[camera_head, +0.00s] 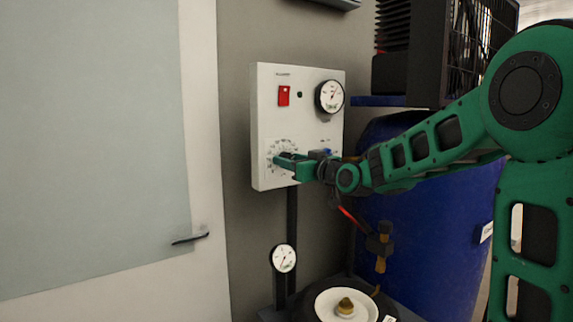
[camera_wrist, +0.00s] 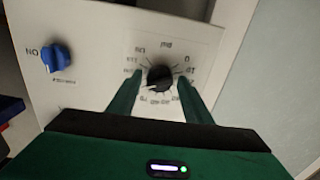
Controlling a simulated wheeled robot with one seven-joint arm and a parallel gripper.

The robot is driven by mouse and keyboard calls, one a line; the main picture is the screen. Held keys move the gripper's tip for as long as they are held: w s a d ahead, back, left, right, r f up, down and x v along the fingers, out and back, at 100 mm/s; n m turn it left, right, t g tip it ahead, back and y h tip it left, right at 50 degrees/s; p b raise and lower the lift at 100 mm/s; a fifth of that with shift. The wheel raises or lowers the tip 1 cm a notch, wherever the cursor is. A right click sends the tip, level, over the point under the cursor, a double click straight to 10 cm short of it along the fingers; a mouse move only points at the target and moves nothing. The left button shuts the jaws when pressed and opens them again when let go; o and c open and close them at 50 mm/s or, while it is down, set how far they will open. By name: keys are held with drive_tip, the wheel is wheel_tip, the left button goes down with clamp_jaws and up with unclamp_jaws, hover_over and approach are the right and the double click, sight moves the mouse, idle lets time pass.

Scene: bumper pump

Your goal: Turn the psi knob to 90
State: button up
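The psi knob (camera_wrist: 160,77) is a small round black knob on the white control panel (camera_head: 270,110), with a ring of printed marks around it. In the wrist view my gripper (camera_wrist: 161,78) has one green finger on each side of the knob, with a narrow gap showing at each side. The fingers look open. In the head view my gripper (camera_head: 281,160) is at the lower left of the panel, in front of the printed dial (camera_head: 282,146), and hides the knob. The knob's exact setting is too small to read.
A blue knob (camera_wrist: 56,57) marked ON sits beside the psi knob. The panel also has a red switch (camera_head: 284,96) and a round gauge (camera_head: 329,96). A lower gauge (camera_head: 284,258), a blue barrel (camera_head: 430,240) and a white round plate (camera_head: 329,304) are nearby.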

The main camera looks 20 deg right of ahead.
drive_tip(key=c, duration=0.7)
drive_tip(key=shift+m, duration=0.5)
drive_tip(key=shift+c, duration=0.2)
drive_tip(key=o, duration=1)
drive_tip(key=shift+o, duration=0.2)
drive_tip(key=v, duration=1)
drive_tip(key=shift+s, duration=0.35)
